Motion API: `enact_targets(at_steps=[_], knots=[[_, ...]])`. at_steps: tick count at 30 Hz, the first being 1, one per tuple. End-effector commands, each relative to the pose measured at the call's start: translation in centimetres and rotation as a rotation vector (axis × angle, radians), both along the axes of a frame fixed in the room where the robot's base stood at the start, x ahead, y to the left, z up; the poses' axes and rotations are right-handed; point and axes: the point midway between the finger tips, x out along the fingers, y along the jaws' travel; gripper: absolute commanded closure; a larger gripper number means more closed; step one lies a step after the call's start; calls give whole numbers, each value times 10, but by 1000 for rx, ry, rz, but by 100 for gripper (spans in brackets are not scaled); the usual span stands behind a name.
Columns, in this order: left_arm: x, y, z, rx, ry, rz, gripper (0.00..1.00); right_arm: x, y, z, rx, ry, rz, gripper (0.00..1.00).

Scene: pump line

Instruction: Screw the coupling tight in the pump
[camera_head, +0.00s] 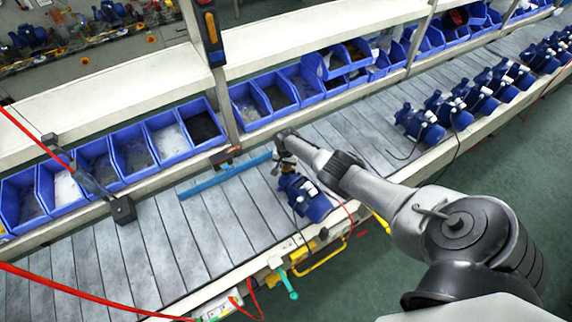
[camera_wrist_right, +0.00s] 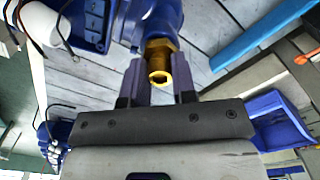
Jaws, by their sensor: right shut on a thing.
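The blue pump (camera_head: 305,197) stands on the slatted grey line, below my right gripper (camera_head: 284,160) in the head view. In the right wrist view the pump's blue body (camera_wrist_right: 148,18) fills the top middle. A brass coupling (camera_wrist_right: 158,62) with a hex collar sticks out of it towards my gripper. The right gripper's fingers (camera_wrist_right: 160,78) stand on both sides of the coupling and are shut on it. The coupling appears in line with the pump's port; how deep its thread sits is hidden. My left gripper is in neither view.
A blue bar (camera_head: 225,176) lies on the line left of the pump. Blue bins (camera_head: 130,148) with parts line the back edge. Several more pumps (camera_head: 420,125) stand at the right. The line's left part is largely clear. A red cable (camera_head: 80,290) crosses the front left.

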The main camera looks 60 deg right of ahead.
Motion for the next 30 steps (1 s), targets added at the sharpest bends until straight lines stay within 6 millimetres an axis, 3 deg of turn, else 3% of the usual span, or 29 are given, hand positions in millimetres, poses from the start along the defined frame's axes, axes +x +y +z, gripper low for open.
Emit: enact_targets(at_steps=[4,13,21,30], knots=[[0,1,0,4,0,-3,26,0,0,0,0,0,0,100],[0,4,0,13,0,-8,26,1,0,-1,0,-1,-16,100],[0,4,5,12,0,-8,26,0,0,-1,1,-1,-265,100],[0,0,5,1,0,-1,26,0,0,-2,-1,-1,-302,100]])
